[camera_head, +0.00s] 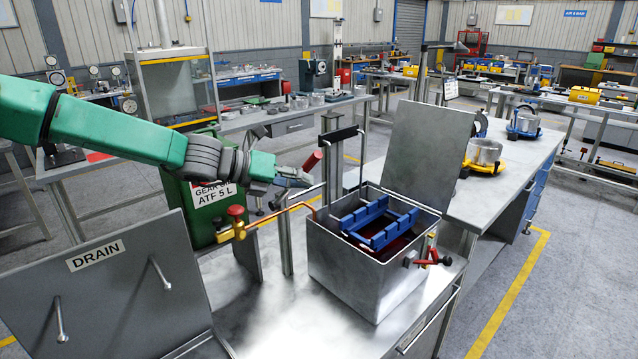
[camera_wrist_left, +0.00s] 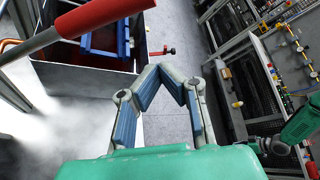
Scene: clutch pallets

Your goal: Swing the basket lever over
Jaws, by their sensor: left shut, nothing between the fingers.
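The basket lever has a red grip (camera_head: 312,160), which stands tilted just above my left gripper (camera_head: 306,181) in the head view. In the left wrist view the red grip (camera_wrist_left: 102,14) and its grey shaft (camera_wrist_left: 32,45) cross the upper left, apart from the fingers. My left gripper (camera_wrist_left: 160,72) is shut and empty, its fingertips together. The blue basket (camera_head: 380,222) sits inside the open grey metal tank (camera_head: 350,265), whose lid (camera_head: 428,150) stands up. The lever's lower end is hidden or unclear. My right gripper is not in view.
A green oil container (camera_head: 212,210) stands behind my left arm, with a brass valve and red knob (camera_head: 236,212) in front. A grey DRAIN panel (camera_head: 100,285) stands at lower left. A red-handled tap (camera_head: 435,257) juts from the tank. The bench top left of the tank is clear.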

